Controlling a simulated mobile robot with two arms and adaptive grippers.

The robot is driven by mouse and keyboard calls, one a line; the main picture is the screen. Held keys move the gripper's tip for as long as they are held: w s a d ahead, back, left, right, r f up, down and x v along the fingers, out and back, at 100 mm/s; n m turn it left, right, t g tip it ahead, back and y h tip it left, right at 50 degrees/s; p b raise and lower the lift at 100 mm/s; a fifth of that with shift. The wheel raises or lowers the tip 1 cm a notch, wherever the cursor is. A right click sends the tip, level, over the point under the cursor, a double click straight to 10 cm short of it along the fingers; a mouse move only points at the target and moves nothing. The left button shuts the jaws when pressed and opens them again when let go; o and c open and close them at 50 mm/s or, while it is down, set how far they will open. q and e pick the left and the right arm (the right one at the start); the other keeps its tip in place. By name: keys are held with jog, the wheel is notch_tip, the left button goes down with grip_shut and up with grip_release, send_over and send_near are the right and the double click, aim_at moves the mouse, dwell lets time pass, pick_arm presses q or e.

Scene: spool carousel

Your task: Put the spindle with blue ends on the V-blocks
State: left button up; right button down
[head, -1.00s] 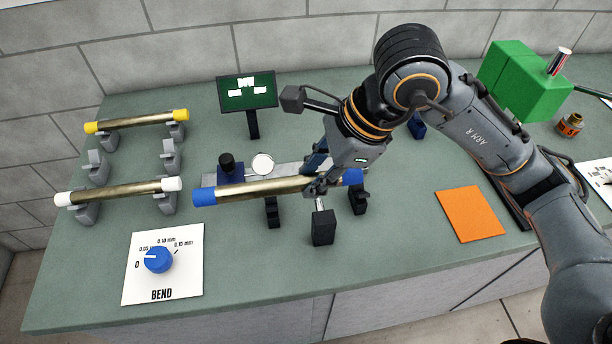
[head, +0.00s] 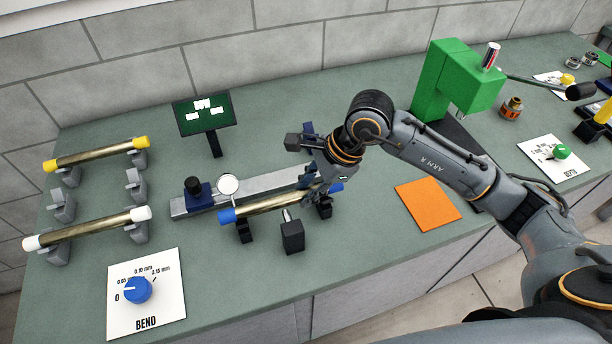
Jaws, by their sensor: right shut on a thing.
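The spindle with blue ends (head: 272,205) has a brass-coloured shaft and lies almost level in the head view. My right gripper (head: 315,190) is shut on it near its right blue end. The two black V-blocks stand under it, one near the left end (head: 244,232) and one near the right end (head: 325,209). The spindle is lined up over both, but I cannot tell whether it touches them. The gripper partly hides the right end. My left gripper is not in view.
A dial gauge (head: 228,185) on a grey rail stands behind the spindle. A black block (head: 292,236) with a pin stands in front. Spindles with yellow ends (head: 96,154) and white ends (head: 87,229) lie on grey supports at left. The orange mat (head: 428,205) lies at right.

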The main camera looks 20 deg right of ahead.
jog(key=shift+a+f, duration=0.1)
jog(key=shift+f, duration=0.05)
jog(key=shift+w, duration=0.1)
jog(key=c, duration=1.4)
grip_release()
jog(key=shift+f, duration=0.25)
jog(key=shift+c, duration=0.2)
jog(key=o, duration=0.3)
jog(key=shift+o, duration=0.2)
jog(key=shift+r, duration=0.1)
jog(key=shift+r, duration=0.2)
jog(key=b+v, duration=0.2)
jog(key=v, duration=0.9)
jog(key=shift+s+d+r, duration=0.2)
jog(key=shift+d+r, duration=0.05)
